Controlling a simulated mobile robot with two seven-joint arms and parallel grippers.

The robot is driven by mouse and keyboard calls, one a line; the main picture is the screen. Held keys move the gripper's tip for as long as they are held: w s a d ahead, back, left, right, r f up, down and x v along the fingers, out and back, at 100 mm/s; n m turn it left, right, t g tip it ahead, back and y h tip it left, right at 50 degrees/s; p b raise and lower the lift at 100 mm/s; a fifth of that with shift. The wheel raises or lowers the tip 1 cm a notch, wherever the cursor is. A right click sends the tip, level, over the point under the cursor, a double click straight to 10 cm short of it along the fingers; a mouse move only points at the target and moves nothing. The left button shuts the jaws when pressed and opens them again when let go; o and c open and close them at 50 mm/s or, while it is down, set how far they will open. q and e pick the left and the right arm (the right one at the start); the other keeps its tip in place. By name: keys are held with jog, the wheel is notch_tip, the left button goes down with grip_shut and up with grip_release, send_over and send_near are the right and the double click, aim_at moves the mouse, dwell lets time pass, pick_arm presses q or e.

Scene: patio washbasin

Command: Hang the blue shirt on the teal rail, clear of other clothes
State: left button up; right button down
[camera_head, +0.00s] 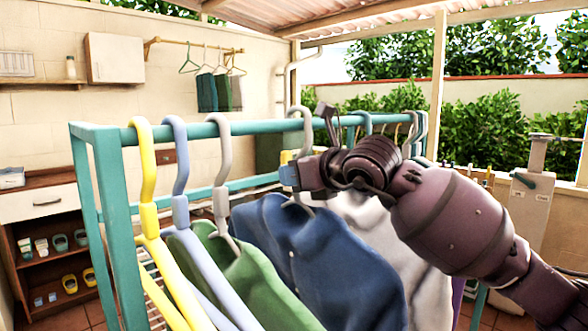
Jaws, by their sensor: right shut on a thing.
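The blue shirt (325,275) is in the middle of the head view on a grey hanger (302,118). The hanger's hook is at the top bar of the teal rail (258,128); I cannot tell if it rests on the bar. My right gripper (290,176) is shut on the hanger's neck, just below the bar. The neck is partly hidden by the gripper. A green shirt (228,268) on a grey hanger is at the left and overlaps the blue shirt in the picture. A white shirt (385,235) is close at its right, partly behind my arm. My left gripper is not in view.
An empty yellow hanger (148,200) and a light blue hanger (180,190) hang at the rail's left end. More hangers (413,130) crowd its right end. A wooden shelf (50,260) stands at left. Small clothes hang from a wall bar (200,43) behind.

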jog(key=shift+f, duration=0.2)
jog(key=c, duration=1.1)
grip_release()
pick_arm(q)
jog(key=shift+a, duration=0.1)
pick_arm(e)
jog(key=shift+o, duration=0.5)
jog(key=shift+f, duration=0.15)
jog(key=shift+p+v, duration=0.65)
jog(key=shift+v, duration=1.1)
jog(key=shift+s+d+f+p, duration=0.2)
jog(key=shift+s+d+p, duration=0.2)
jog(key=shift+s+d, duration=0.45)
jog(key=shift+f+p+v, duration=0.2)
jog(key=shift+p+v, duration=0.05)
jog(key=shift+v, duration=0.5)
jog(key=shift+f+p+v, duration=0.15)
jog(key=shift+p+v, duration=0.05)
jog(key=shift+v, duration=0.55)
pick_arm(q)
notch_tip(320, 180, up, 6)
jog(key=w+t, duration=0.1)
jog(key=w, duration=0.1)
jog(key=shift+p, duration=0.35)
pick_arm(e)
jog(key=shift+s+d+f, duration=0.15)
jog(key=shift+s+d, duration=1.05)
